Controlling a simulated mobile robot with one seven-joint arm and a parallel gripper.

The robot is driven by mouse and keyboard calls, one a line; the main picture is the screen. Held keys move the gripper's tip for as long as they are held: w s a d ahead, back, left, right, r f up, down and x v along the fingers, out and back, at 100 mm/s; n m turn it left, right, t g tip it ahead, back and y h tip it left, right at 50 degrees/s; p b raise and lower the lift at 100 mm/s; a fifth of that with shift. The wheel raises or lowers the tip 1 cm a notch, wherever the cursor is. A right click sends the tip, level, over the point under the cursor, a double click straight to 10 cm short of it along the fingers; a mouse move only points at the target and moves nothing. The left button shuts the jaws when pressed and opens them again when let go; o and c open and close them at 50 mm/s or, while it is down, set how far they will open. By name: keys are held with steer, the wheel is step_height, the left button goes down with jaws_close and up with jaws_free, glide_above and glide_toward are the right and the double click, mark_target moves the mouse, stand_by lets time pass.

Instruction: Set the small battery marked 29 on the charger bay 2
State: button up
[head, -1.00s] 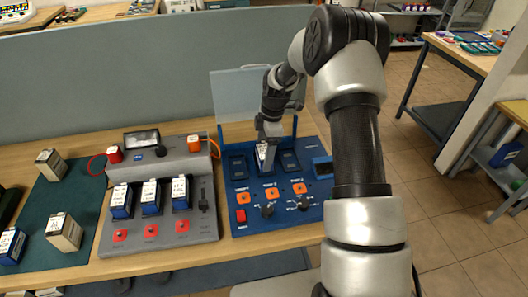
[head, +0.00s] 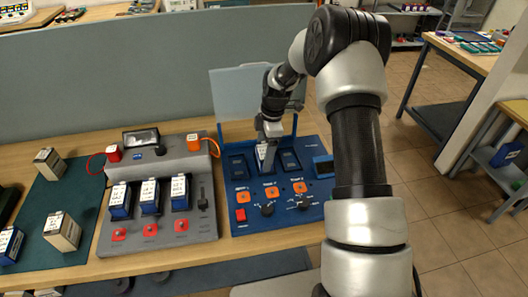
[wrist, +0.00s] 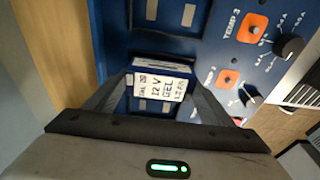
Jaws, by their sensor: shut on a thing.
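The small battery is blue with a white label, which reads 12 V GEL in the wrist view (wrist: 160,84); its number looks like 29 but is small. My gripper (head: 268,143) is shut on this battery (head: 262,153). It holds it at the middle bay of the blue charger (head: 240,213), between the left bay (head: 238,167) and the right bay (head: 290,160), which look empty. The battery's lower end is hidden, so I cannot tell whether it is seated. The fingers flank the battery in the wrist view.
A grey charger (head: 160,235) with several blue batteries stands to the left. More batteries lie on a green mat (head: 50,200). The blue charger has a raised clear lid (head: 232,95) behind its bays and orange buttons (head: 271,190) in front. A grey partition (head: 120,80) stands behind.

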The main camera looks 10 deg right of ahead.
steer(key=shift+f, duration=0.25)
steer(key=o, duration=1.2)
steer(key=shift+o, duration=0.2)
step_height(320, 180, up, 11)
steer(key=d+p, duration=0.1)
steer(key=p, duration=0.4)
steer(key=shift+d, duration=0.3)
